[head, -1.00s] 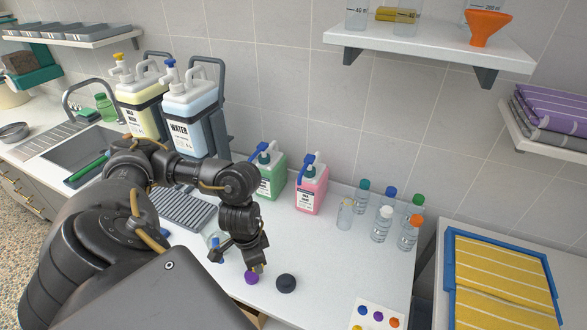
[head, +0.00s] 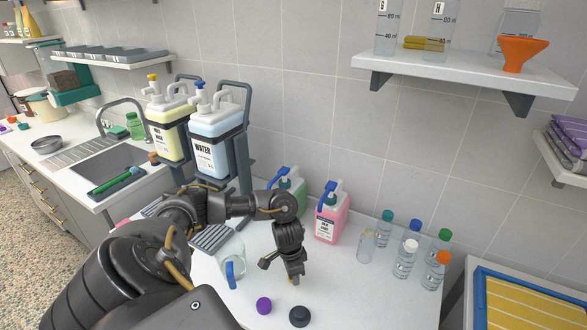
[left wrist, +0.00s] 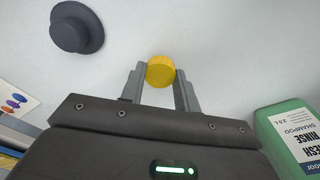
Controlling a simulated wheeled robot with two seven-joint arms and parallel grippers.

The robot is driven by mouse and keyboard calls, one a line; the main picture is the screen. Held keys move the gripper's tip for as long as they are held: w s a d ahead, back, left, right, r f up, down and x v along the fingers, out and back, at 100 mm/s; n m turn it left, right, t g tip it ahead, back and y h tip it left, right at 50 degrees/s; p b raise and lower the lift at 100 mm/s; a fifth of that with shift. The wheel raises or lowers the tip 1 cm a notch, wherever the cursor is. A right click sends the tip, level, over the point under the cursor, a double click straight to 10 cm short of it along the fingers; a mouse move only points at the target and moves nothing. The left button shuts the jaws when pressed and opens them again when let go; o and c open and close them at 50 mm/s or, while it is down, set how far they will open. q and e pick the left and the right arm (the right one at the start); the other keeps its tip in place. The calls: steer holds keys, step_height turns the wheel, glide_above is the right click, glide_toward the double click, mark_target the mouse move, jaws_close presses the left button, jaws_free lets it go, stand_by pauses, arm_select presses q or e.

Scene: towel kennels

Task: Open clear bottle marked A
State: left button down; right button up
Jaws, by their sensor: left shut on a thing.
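My left gripper (head: 295,279) is shut on a yellow cap (left wrist: 161,72), held between its fingertips above the white counter. In the head view the cap is only a small yellow spot at the fingertips. A clear bottle (head: 366,248) stands upright on the counter to the gripper's right; it shows no coloured cap, only a thin yellowish ring at its neck. Several capped clear bottles stand close to its right, among them white-capped (head: 404,262) and orange-capped (head: 433,272) ones. No letter A is readable on any bottle. My right gripper is not in view.
A purple cap (head: 264,306) and a dark round knob (head: 299,316) lie on the counter below the gripper. A clear jug (head: 228,268) stands left of it. Green (head: 294,187) and pink (head: 331,218) pump jugs stand behind. Counter between gripper and bottles is clear.

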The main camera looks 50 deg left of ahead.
arm_select(q)
steer(key=shift+f, duration=1.15)
steer(key=c, duration=1)
jaws_free()
steer(key=shift+f, duration=0.15)
steer(key=shift+c, duration=0.2)
steer(key=r, duration=0.3)
steer(key=r+p, duration=0.1)
steer(key=r, duration=0.7)
steer(key=shift+s+a+p, duration=0.15)
steer(key=shift+s+p, duration=0.15)
steer(key=shift+s, duration=0.1)
steer(key=shift+s+r, duration=0.1)
steer(key=shift+r, duration=0.55)
